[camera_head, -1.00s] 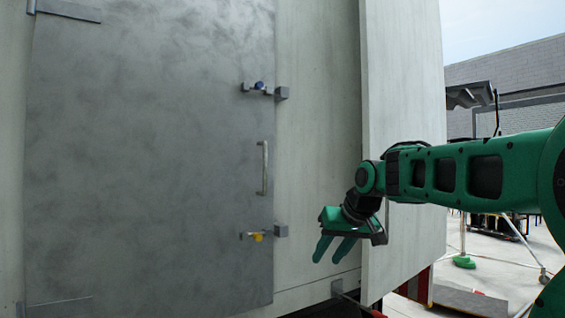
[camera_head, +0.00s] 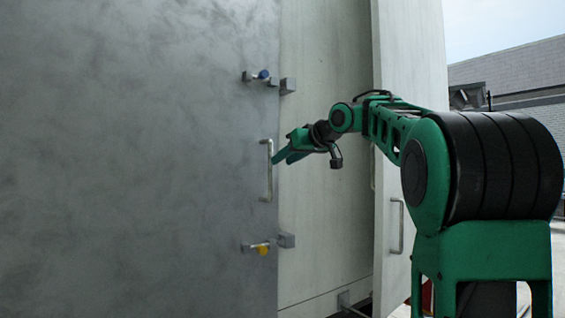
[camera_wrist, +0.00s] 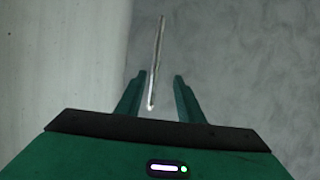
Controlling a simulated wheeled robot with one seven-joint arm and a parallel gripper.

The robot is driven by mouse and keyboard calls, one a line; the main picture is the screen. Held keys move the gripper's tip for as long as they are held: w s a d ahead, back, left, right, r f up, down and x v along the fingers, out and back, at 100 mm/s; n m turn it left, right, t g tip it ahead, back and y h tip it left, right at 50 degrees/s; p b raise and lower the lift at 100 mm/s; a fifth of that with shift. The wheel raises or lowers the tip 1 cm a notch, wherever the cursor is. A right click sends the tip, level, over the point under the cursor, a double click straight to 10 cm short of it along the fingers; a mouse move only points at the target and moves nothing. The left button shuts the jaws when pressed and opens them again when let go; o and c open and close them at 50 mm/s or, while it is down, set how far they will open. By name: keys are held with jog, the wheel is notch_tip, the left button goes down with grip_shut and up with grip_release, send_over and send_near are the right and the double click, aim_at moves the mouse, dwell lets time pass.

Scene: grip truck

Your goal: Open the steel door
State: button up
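The grey steel door (camera_head: 130,160) fills the left of the head view and looks closed against the pale wall. Its vertical bar handle (camera_head: 268,190) is near the right edge. My gripper (camera_head: 280,158) is at the upper half of the handle, just to its right in the head view. In the wrist view my gripper (camera_wrist: 159,77) is open, and the handle (camera_wrist: 157,58) runs between its two fingers, nearer the left one. Contact cannot be told. A bolt with a blue knob (camera_head: 263,74) is above the handle and one with a yellow knob (camera_head: 263,249) below.
Catch blocks (camera_head: 287,86) sit on the frame beside the bolts. A pale panel (camera_head: 408,80) with its own handle (camera_head: 399,226) stands out at the right, close to my arm. A brick building (camera_head: 520,85) is behind.

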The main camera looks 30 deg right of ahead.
jog(key=x, duration=0.7)
jog(key=d+x, duration=0.1)
jog(key=x, duration=0.3)
jog(key=shift+w+f, duration=0.1)
jog(key=shift+f, duration=0.05)
grip_shut()
jog(key=s, duration=0.6)
jog(key=shift+s+a, duration=0.3)
jog(key=shift+s, duration=0.1)
send_near(271, 170)
jog(key=shift+s+a+f, duration=0.35)
jog(key=shift+s+f, duration=0.1)
jog(key=shift+f, duration=0.15)
jog(key=shift+s+a+f, duration=0.4)
jog(key=shift+f, duration=0.25)
jog(key=shift+s+a+f, duration=0.35)
jog(key=shift+s+f, duration=0.1)
jog(key=shift+f, duration=0.15)
